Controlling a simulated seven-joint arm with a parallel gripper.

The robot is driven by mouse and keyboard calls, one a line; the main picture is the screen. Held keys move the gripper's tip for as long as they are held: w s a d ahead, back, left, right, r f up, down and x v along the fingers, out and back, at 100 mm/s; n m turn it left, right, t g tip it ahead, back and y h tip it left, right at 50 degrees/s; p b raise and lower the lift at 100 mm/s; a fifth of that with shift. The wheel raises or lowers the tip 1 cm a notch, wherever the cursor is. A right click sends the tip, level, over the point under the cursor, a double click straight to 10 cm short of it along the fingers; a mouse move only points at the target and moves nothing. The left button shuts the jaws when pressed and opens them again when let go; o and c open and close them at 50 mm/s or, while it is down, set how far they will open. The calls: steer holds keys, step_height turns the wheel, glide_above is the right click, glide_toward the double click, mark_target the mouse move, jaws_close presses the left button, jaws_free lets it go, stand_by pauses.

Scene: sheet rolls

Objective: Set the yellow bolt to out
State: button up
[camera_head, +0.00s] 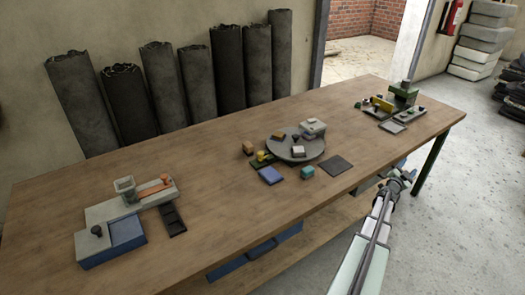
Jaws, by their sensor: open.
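Two yellow parts show, and I cannot tell from this distance which is the bolt or how either is set. A yellow bar (382,104) lies on the green and grey fixture (403,91) at the table's far right. A small yellow knob (262,156) stands on a dark green base at the left edge of the round grey plate in the middle. My gripper (409,175) is small in view beyond the table's front edge, right of centre, apart from both parts. It is open and holds nothing that I can see.
The wooden table (217,200) carries a grey and blue fixture (112,240) at left, and a round plate (295,150), blue block (271,175), teal block (307,171) and dark square (336,165) in the middle. Dark rolls (165,85) stand behind. Bare wood separates the groups.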

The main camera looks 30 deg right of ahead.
steer(key=w+d+r+n+t, duration=0.1)
steer(key=w+d+r+n, duration=0.2)
steer(key=r, duration=0.4)
steer(key=w+d+r+n+t, duration=0.1)
steer(key=d+r+n+t, duration=0.1)
steer(key=r+n, duration=0.4)
steer(key=w+a+r+n+t+y, duration=0.1)
steer(key=w+a+r+n+y, duration=0.3)
steer(key=w, duration=0.3)
steer(key=w+a+r+n+t+y, duration=0.1)
steer(key=w+a+r+n+y, duration=0.2)
steer(key=w+n, duration=0.35)
steer(key=n+g+y, duration=0.5)
steer(key=n+y, duration=0.6)
steer(key=y, duration=0.5)
glide_toward(261, 153)
steer(key=x, duration=0.8)
steer(key=shift+w, duration=0.15)
steer(key=shift+c, duration=0.3)
